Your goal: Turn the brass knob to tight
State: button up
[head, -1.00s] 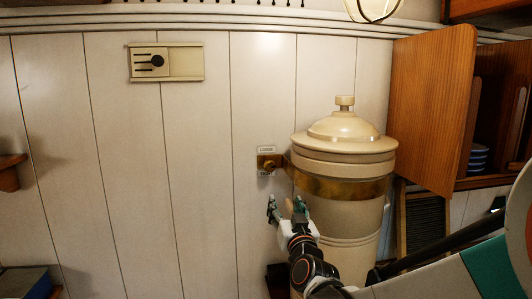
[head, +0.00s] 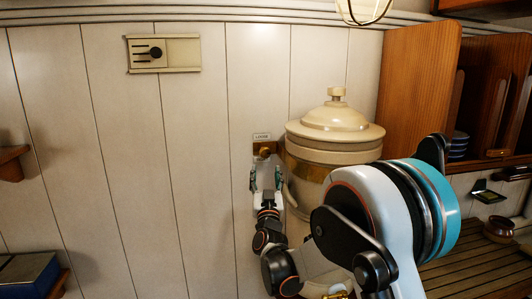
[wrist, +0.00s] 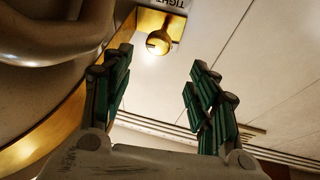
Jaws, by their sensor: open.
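The small brass knob (head: 264,152) sits on a brass plate on the white panelled wall, left of a cream canister (head: 335,135). A label reading LOOSE (head: 262,137) is just above it. In the wrist view the round knob (wrist: 159,42) shows ahead, with an upside-down label reading TIGHT (wrist: 170,3) at the top edge. My gripper (head: 265,170) is open just below the knob in the head view. In the wrist view my gripper (wrist: 160,65) has its green fingers apart on either side of the knob's line, with no visible contact. The knob's pointing direction is unclear.
The canister with its brass band (head: 305,170) stands close to the right of my gripper. An open wooden cupboard door (head: 415,90) is further right. A slatted counter (head: 470,260) lies at lower right. The wall left of the knob is clear up to a vent plate (head: 165,54).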

aim_at(265, 155)
jog(key=p+x, duration=0.1)
jog(key=x, duration=0.7)
jog(key=p+x, duration=0.1)
jog(key=x, duration=0.3)
jog(key=shift+w+d+f+p, duration=0.15)
jog(key=shift+f+p, duration=0.15)
jog(key=c, duration=1.1)
